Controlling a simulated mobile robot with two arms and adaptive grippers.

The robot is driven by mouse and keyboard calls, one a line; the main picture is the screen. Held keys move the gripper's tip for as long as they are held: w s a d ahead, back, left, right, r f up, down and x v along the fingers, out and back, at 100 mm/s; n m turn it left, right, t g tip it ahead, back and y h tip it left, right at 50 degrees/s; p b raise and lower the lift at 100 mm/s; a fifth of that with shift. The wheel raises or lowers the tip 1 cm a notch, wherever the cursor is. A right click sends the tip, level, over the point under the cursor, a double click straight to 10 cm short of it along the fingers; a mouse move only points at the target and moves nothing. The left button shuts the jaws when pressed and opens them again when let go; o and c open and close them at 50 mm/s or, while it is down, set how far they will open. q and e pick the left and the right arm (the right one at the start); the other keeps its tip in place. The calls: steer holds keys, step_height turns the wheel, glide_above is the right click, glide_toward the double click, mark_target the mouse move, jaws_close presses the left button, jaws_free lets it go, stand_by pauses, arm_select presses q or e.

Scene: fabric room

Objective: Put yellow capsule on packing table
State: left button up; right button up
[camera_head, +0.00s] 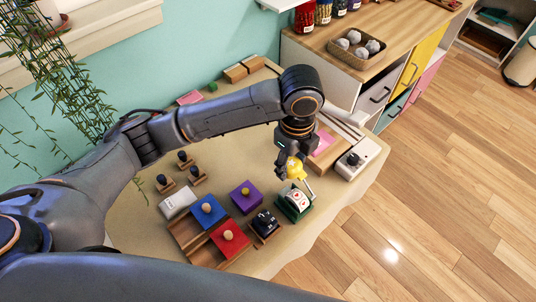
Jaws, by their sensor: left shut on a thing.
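The yellow capsule (296,168) is between the fingers of my left gripper (294,172), which is shut on it. The gripper points down over the right part of the cloth-covered packing table (330,214). The capsule appears just above a green box with a white card top (294,202); I cannot tell whether they touch. My right gripper is not in view.
Blue (207,212), red (230,239) and purple (246,196) knobbed boxes stand left of the capsule. Dark-handled stamps (187,170) stand further left. A white device (356,159) is at the right. A cabinet with a wicker basket (357,47) stands behind.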

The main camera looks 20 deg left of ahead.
arm_select(q)
steer(key=w+a+f, duration=0.1)
steer(key=w+f, duration=0.1)
steer(key=w+a+f, duration=0.3)
steer(key=w+f, duration=0.1)
steer(key=shift+a+f, duration=0.25)
steer(key=f, duration=0.3)
steer(key=shift+w+a, duration=0.2)
steer(key=shift+a, duration=0.05)
steer(key=shift+f, duration=0.5)
steer(key=o, duration=0.6)
steer(key=shift+f, duration=0.15)
steer(key=o, duration=0.4)
step_height(320, 180, up, 12)
steer(key=shift+r, duration=0.2)
